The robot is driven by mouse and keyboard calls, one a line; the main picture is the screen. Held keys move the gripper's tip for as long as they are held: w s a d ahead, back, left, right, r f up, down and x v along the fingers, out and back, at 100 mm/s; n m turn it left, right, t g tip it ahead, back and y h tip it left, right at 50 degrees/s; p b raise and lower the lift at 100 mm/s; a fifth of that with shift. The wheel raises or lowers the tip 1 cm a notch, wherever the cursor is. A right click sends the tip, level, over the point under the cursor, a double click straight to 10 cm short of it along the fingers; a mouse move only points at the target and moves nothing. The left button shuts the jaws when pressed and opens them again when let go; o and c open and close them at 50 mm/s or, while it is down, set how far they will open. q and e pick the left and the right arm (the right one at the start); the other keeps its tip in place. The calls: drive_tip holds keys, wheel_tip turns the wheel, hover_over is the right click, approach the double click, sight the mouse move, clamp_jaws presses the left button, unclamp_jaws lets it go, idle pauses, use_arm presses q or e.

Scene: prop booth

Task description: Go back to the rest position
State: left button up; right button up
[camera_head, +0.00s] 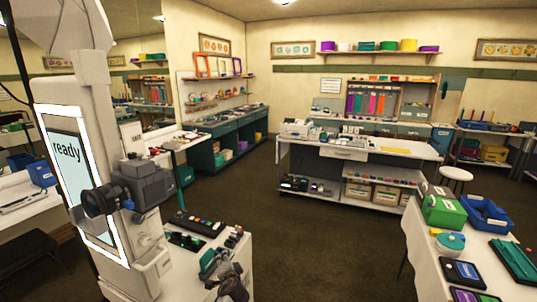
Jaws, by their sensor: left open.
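My left gripper (226,274) shows at the bottom edge of the head view, dark and partly cut off by the frame. It is open, and I see nothing held in it. It is in front of the small white table (236,252), close to the dark and teal items on its top. I cannot tell whether it touches them. My right gripper is not in view.
A white booth machine (115,225) with a camera (100,202) and a lit "ready" screen (68,155) stands close on the left. A white table (425,250) with a green box (443,212) and blue tray (486,215) is at right. Dark floor between is clear.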

use_arm(q)
drive_tip(key=s+d+f+n+g+h, duration=0.1)
drive_tip(key=s+f+h, duration=0.15)
drive_tip(key=f, duration=0.75)
drive_tip(key=s+d+f+n+g+h, duration=0.15)
drive_tip(key=s+f, duration=0.25)
drive_tip(key=f, duration=0.6)
drive_tip(key=s+a+f+n+g+h, duration=0.1)
drive_tip(key=s+a+f+n+g, duration=0.3)
drive_tip(key=s+f, duration=1.2)
drive_tip(key=s+a+f+g, duration=0.1)
drive_tip(key=s+f, duration=0.5)
drive_tip(key=s, duration=0.8)
drive_tip(key=s+a+f+g+b, duration=0.1)
drive_tip(key=s+a+f, duration=0.3)
drive_tip(key=s, duration=1)
drive_tip(key=s+a+f+g+b, duration=0.1)
drive_tip(key=s+a+f+g, duration=0.2)
drive_tip(key=s+f, duration=0.4)
drive_tip(key=s, duration=0.8)
drive_tip(key=shift+a+f+y, duration=0.15)
drive_tip(key=shift+f+y, duration=0.25)
drive_tip(key=shift+n, duration=0.25)
